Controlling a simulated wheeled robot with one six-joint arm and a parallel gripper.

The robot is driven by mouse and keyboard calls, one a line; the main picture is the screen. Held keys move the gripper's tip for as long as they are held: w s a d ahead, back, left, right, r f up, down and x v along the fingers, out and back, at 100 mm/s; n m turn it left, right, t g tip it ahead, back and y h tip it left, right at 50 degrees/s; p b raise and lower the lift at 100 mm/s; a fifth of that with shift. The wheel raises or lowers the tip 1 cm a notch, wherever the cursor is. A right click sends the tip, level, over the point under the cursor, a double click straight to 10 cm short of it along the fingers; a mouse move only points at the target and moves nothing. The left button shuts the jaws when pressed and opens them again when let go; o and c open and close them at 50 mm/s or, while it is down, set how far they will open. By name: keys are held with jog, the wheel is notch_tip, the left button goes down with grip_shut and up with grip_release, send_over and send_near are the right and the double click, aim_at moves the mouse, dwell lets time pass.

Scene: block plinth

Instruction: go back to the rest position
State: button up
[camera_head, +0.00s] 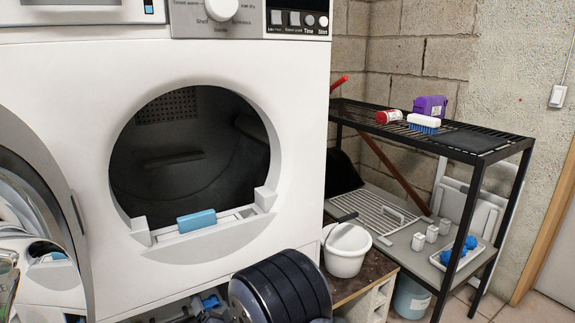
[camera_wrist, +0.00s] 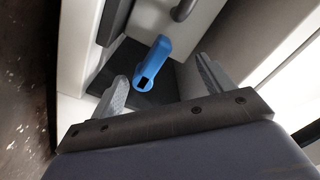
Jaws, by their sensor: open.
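My gripper (camera_wrist: 163,70) shows in the wrist view with its two grey fingers spread wide apart. I see nothing held between them. A blue piece (camera_wrist: 153,62), like a handle or latch, lies beyond the fingertips over a dark recess in a pale housing; I cannot tell how far it is from the fingers. In the head view my dark, ribbed arm part rises at the bottom centre, and my gripper is not visible there.
A white dryer (camera_head: 285,150) with its round door (camera_head: 50,230) swung open stands at left; a blue latch (camera_head: 196,220) sits at its opening. A white bucket (camera_head: 346,255) stands close to my arm. A black rack (camera_head: 478,165) with several items stands at right.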

jog(key=shift+s+a+f+n, duration=0.1)
jog(key=shift+f+n, duration=0.1)
jog(key=shift+n, duration=0.95)
jog(key=shift+s+a+f+n, duration=0.1)
jog(key=shift+f+n, duration=0.05)
jog(key=shift+n, duration=1)
